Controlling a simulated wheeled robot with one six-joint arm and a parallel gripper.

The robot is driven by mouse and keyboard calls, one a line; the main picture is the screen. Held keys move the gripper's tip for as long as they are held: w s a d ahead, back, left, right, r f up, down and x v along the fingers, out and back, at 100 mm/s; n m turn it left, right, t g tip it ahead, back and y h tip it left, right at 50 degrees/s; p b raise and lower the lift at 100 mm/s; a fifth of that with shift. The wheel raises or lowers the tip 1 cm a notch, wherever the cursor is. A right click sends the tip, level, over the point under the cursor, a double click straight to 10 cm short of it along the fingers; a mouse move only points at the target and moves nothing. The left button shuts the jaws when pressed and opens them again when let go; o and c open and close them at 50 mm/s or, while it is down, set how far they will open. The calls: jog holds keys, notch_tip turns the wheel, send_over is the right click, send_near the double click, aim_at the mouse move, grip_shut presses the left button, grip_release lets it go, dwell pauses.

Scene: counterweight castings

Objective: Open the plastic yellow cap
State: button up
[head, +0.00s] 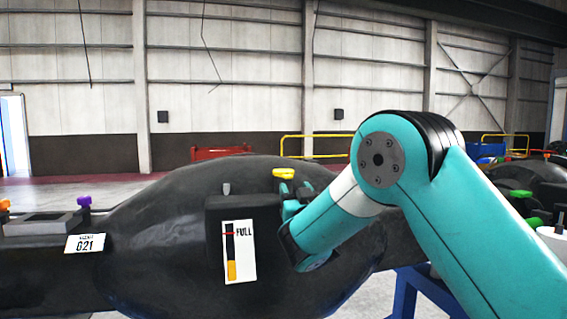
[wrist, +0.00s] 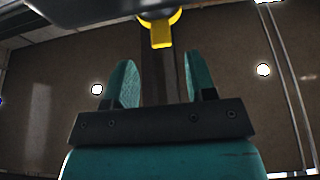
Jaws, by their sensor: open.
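The yellow cap (head: 284,173) sits on top of the black casting (head: 170,240), a little right of its middle in the head view. In the wrist view the yellow cap (wrist: 160,30) is at the top centre, with a tab pointing toward my gripper. My gripper (wrist: 155,80) is open, with its two teal fingers apart and nothing between them. The cap lies beyond the fingertips, roughly in line with the gap.
A gauge label marked FULL (head: 239,252) is on the casting's front. A purple cap (head: 84,201) and an orange cap (head: 4,205) stand at left. Another casting with a green cap (head: 534,222) is at right. A blue stand (head: 405,295) is below my arm.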

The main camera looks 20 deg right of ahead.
aim_at(289, 176)
jog(key=p+x, duration=0.1)
jog(key=x, duration=0.1)
jog(key=p+x, duration=0.2)
jog(key=shift+r, duration=0.3)
jog(key=shift+w+p, duration=0.6)
jog(key=shift+w, duration=0.3)
